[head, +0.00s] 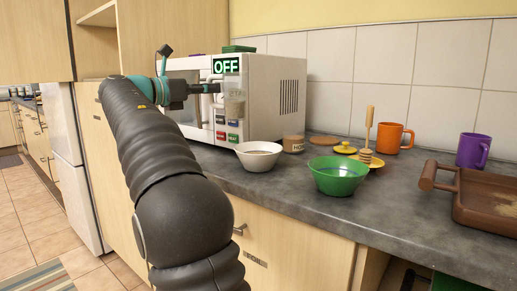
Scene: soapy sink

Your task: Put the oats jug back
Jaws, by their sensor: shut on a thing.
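The oats jug (235,106) appears as a small see-through vessel with pale beige contents, in front of the microwave's control panel. My gripper (213,88) reaches in from the left at the jug's upper left side and is shut on it. The jug looks upright and held above the counter, over the far side of the white bowl. The exact finger contact is too small to make out.
A white microwave (290,97) reading OFF stands behind the jug. On the counter (405,205) are a white bowl (250,165), a green bowl (338,190), a honey jar (293,144), a wooden dipper (367,150), an orange mug (387,139), a purple mug (470,152) and a brown tray (470,215).

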